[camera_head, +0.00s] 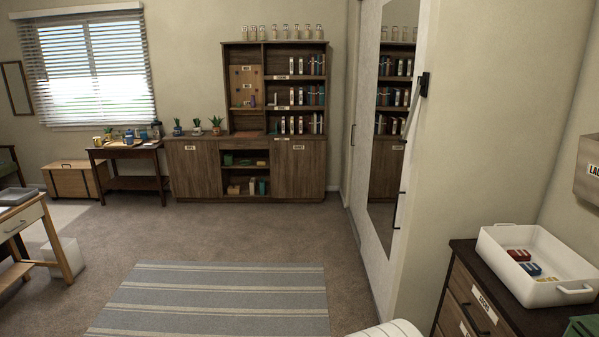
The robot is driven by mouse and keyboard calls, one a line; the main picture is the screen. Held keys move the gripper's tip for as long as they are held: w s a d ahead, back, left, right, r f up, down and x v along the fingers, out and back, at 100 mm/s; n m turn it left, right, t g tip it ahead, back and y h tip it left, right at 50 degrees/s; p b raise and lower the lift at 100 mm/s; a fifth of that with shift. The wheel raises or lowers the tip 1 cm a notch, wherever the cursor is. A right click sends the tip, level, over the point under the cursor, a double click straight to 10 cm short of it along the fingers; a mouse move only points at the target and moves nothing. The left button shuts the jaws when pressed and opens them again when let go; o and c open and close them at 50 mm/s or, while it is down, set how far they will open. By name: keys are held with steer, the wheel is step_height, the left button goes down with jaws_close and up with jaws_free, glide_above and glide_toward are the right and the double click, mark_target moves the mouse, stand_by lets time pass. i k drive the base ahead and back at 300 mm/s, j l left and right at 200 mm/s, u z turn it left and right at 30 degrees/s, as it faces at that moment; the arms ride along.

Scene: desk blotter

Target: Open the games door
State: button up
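A brown wooden cabinet (243,196) stands against the far wall with two labelled doors. The left door (193,172) has a small white label and is shut. The right door (299,174) also has a white label and is shut. The labels are too small for me to read surely, so I cannot tell which is the games door. Open shelves (245,172) with boxes and books sit between the doors. A bookcase (292,52) with books and jars rises above the right part. My gripper is not in view.
A striped rug (215,298) lies on open carpet before the cabinet. A mirrored white door (382,130) stands at right. A dark-topped drawer unit (467,315) with a white tray (502,262) is near right. A small table (130,153) and desk (40,220) are left.

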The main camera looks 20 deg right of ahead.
mark_target(298, 167)
steer(key=z, duration=0.55)
steer(key=i, duration=5.65)
steer(key=i+u, duration=0.15)
steer(key=i, duration=0.5)
steer(key=i+l+u, duration=0.1)
steer(key=i, duration=0.55)
steer(key=i+u, duration=0.3)
steer(key=i+j, duration=0.15)
steer(key=i, duration=0.05)
